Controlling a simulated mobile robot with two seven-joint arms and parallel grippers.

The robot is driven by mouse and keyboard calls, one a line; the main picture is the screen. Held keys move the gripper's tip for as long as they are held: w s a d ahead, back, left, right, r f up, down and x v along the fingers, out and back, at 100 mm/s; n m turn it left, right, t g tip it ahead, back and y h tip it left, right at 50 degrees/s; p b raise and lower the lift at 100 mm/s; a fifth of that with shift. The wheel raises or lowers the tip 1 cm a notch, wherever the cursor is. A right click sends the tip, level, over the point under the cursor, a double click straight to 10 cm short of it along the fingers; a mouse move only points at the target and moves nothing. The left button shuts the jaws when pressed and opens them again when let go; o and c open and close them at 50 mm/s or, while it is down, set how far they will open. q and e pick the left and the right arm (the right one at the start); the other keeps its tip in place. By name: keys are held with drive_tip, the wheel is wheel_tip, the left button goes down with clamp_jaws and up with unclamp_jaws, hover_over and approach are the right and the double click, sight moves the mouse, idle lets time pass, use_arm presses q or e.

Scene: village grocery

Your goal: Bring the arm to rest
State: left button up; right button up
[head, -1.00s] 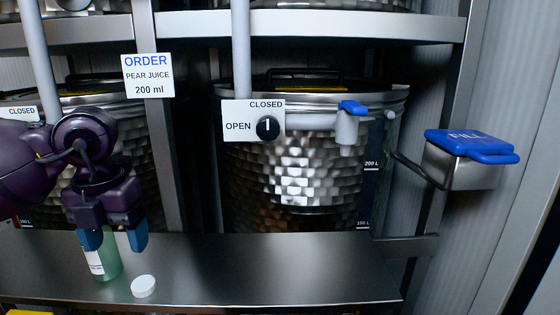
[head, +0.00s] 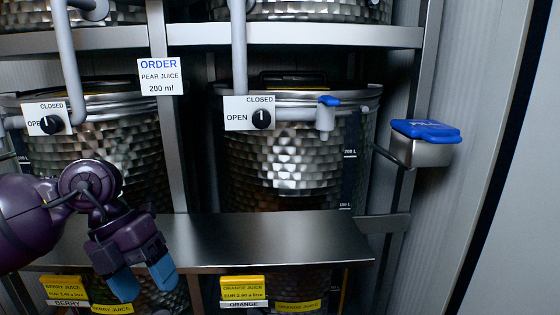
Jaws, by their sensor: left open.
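My left arm comes in from the left, purple with blue fingertips. My left gripper (head: 144,279) is open, pointing down in front of the metal shelf's (head: 260,240) front edge. Nothing shows between its fingers. The green bottle and white cap are not visible now; my gripper and arm cover part of the shelf's left side. My right gripper is not in view.
Dimpled steel tanks (head: 285,160) stand behind the shelf, with open/closed dials (head: 261,119). A blue-topped FILL box (head: 425,145) is at the right. An order card (head: 161,77) reads pear juice 200 ml. Yellow juice labels (head: 243,288) hang below. The shelf's middle and right are clear.

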use_arm(q)
drive_tip(key=s+d+f+n+h, duration=0.2)
drive_tip(key=d+f+n+h, duration=0.1)
drive_tip(key=d+h, duration=0.9)
drive_tip(key=w+a+f+n+t+y, duration=0.2)
drive_tip(key=a+f+n+t+y, duration=0.45)
drive_tip(key=n+t, duration=0.5)
drive_tip(key=w+a+f+n+t+y, duration=0.1)
drive_tip(key=a+f+n+t+y, duration=0.2)
drive_tip(key=a+f+n+t, duration=0.8)
drive_tip(key=s+a+f+n+g+y, duration=0.2)
drive_tip(key=s+f+n+g+y, duration=0.5)
drive_tip(key=s+f+n, duration=0.3)
drive_tip(key=s+f+g, duration=0.1)
drive_tip(key=s+f, duration=0.2)
drive_tip(key=f, duration=0.3)
drive_tip(key=shift+g, duration=0.35)
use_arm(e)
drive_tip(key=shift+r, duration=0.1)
